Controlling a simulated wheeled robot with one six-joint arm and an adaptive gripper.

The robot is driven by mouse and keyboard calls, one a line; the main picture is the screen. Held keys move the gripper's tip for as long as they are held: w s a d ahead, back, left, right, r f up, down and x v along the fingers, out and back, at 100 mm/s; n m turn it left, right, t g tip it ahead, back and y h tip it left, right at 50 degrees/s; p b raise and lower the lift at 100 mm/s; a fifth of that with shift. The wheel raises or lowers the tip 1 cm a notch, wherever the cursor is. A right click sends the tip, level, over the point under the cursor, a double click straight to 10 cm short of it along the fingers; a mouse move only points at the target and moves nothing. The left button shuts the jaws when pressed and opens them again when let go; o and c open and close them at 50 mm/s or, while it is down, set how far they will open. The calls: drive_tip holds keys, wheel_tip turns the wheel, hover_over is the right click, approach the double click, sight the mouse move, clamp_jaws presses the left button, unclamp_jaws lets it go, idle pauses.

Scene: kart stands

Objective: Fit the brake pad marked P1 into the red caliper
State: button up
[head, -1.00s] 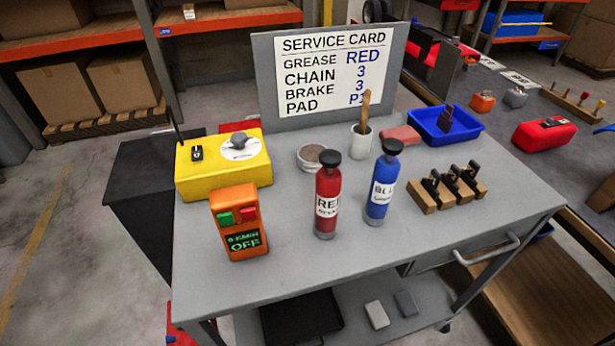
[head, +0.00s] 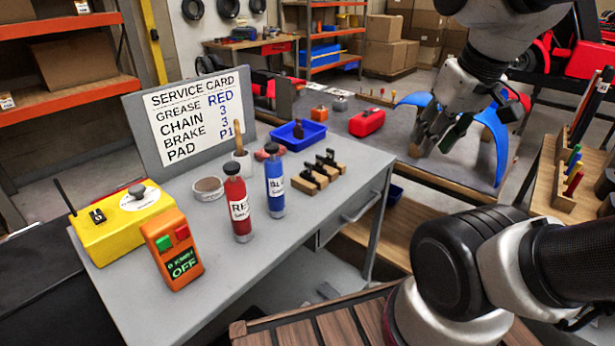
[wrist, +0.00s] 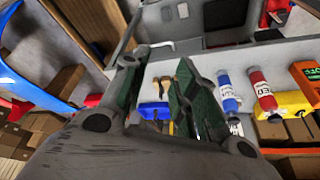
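My gripper (head: 432,143) is in the head view at upper right, above the grey bench and in front of a blue curved piece. In the wrist view my gripper (wrist: 158,72) has its two green-padded fingers apart, with nothing seen between them. The service card (head: 197,112) on the trolley's back panel reads PAD P1. I cannot make out a P1 mark on any pad. A red, black-topped object (head: 366,122) lies on the bench behind; I cannot tell whether it is the caliper.
The trolley (head: 225,255) carries a red bottle (head: 237,205), a blue bottle (head: 275,190), an orange controller (head: 172,250), a yellow box (head: 120,225), wooden blocks with black pieces (head: 310,180) and a blue tray (head: 300,136). A rack (head: 570,180) stands at right.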

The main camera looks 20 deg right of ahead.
drive_tip(key=shift+a, duration=0.2)
drive_tip(key=shift+o, duration=0.5)
drive_tip(key=n+y, duration=0.3)
drive_tip(key=n, duration=0.4)
hover_over(309, 163)
drive_tip(key=s, duration=0.2)
wheel_tip(309, 163, down, 11)
drive_tip(key=f, duration=0.2)
drive_tip(key=w+f, duration=0.1)
drive_tip(key=f, duration=0.1)
drive_tip(key=w+f, duration=0.1)
drive_tip(key=f, duration=0.2)
drive_tip(key=shift+r, duration=0.1)
clamp_jaws()
